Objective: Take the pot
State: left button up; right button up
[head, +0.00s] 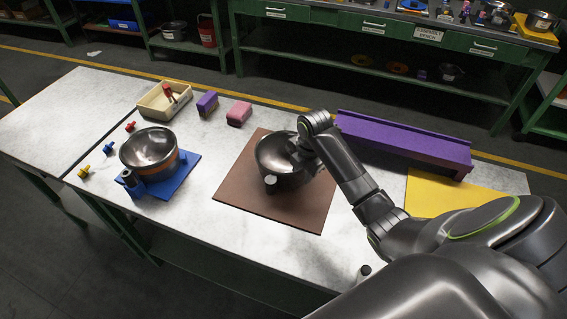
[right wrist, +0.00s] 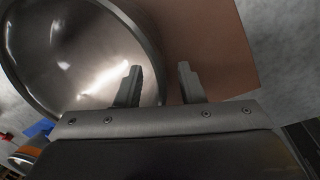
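A dark metal pot (head: 275,167) stands on the brown mat (head: 245,205) in the middle of the table. A small light round end shows on its front side. My right gripper (head: 302,155) reaches down at the pot's right rim, its fingers mostly hidden in the head view. In the right wrist view the gripper (right wrist: 160,68) is open; one finger overlaps the shiny pot (right wrist: 70,55) interior and the other is over the mat (right wrist: 215,50), with the rim passing between them. Contact cannot be told. My left gripper is not in view.
A second pot (head: 148,148) sits on a blue base (head: 178,178) at left. A cream tray (head: 150,108), purple block (head: 207,103) and pink block (head: 239,113) lie behind. A long purple rack (head: 405,140) and yellow mat (head: 435,195) are at right.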

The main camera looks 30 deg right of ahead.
jog(key=shift+w+f, duration=0.15)
jog(key=shift+f, duration=0.65)
jog(key=shift+c, duration=0.4)
grip_shut()
jog(key=shift+r, duration=0.1)
